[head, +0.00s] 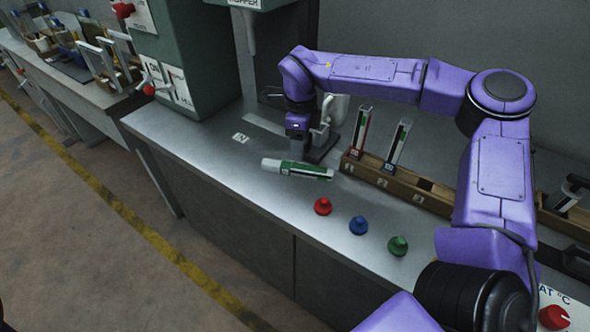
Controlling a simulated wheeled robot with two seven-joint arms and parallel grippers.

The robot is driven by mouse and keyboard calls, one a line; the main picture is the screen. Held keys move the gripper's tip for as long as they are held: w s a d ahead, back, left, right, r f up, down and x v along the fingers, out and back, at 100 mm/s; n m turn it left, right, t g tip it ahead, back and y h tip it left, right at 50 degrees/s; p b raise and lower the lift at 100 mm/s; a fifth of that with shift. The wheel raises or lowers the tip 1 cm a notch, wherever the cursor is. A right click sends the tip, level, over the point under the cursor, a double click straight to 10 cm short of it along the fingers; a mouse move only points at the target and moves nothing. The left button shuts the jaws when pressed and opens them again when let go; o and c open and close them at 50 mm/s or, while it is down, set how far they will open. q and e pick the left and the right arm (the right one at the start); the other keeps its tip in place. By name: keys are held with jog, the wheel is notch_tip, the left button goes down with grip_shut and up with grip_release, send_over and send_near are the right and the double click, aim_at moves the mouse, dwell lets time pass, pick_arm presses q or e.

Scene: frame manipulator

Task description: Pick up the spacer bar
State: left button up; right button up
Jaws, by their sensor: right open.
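My right gripper (299,148) points down over the metal bench, behind a green-and-white labelled tube (297,169) that lies on its side. Its jaws are open, small and partly dark in this view. A dark grey block-like piece (322,152) stands just right of the jaws; whether they touch it I cannot tell. No piece is clearly recognisable as the spacer bar. A flat pale strip (264,125) lies on the bench left of the gripper. My left gripper is not in view.
Red (323,206), blue (358,225) and green (398,246) knobbed pieces stand near the bench's front. A wooden rack (420,192) holds upright labelled tubes on the right. A green machine (190,55) stands at left. The front left bench surface (215,165) is clear.

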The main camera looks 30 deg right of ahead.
aim_at(297, 166)
jog(key=f, duration=0.2)
jog(key=f+p, duration=0.1)
jog(key=f, duration=0.4)
jog(key=shift+a+f, duration=0.1)
jog(key=shift+a, duration=0.25)
grip_shut()
